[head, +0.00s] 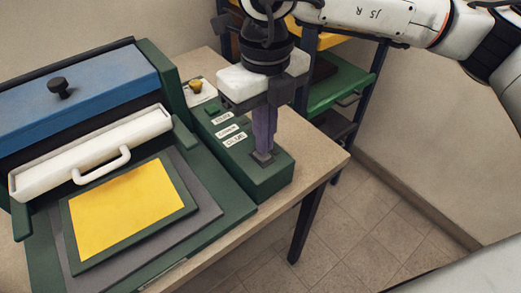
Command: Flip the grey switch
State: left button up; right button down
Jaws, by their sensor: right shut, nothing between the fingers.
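A green control box (267,184) stands near the right end of the table, with several small white labels on its top. My right gripper (264,152) points down over the front part of this box. Its purple fingers are shut and hold nothing. A grey piece (263,158) shows at the fingertips on the box top, probably the grey switch. The fingers hide most of it, so I cannot tell its position or whether they touch it. My left gripper is not in view.
A green machine with a blue cover (90,88), a white bar with a handle (95,150) and a yellow panel (130,207) fills the left. A shelf with a green tray (340,85) stands behind the table (325,160).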

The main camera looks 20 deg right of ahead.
jog(key=shift+f+b, duration=0.95)
jog(key=shift+f, duration=0.1)
dwell(0.8)
jog(key=shift+r, duration=0.1)
notch_tip(320, 180, up, 7)
jog(key=p, duration=0.3)
jog(key=shift+p, duration=0.35)
dwell(0.6)
